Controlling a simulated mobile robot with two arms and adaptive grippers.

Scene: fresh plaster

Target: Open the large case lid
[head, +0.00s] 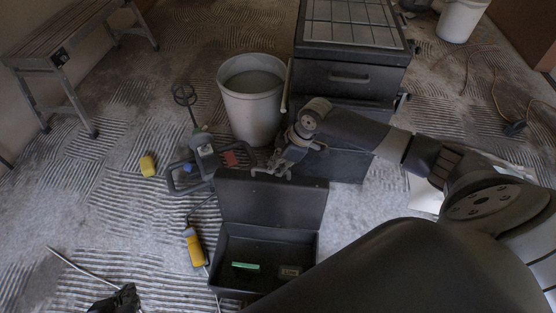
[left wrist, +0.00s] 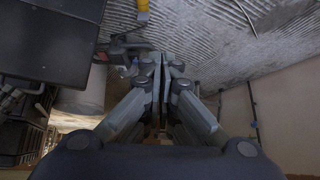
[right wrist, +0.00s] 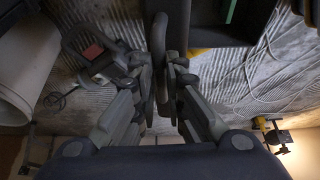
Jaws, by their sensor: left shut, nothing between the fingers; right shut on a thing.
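The large dark case (head: 212,262) stands open on the floor in the head view. Its lid (head: 270,200) is raised about upright at the far side. A green piece (head: 245,266) and a small pale item (head: 289,271) lie inside. My right gripper (head: 271,171) is at the lid's top edge, shut on it.
A pale bucket (head: 252,105) and a dark drawer cabinet (head: 350,78) stand behind the lid. A mixer-like tool (head: 206,155), a yellow block (head: 148,165) and a yellow-handled tool (head: 194,247) lie left of the case. A folding bench (head: 75,35) stands far left.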

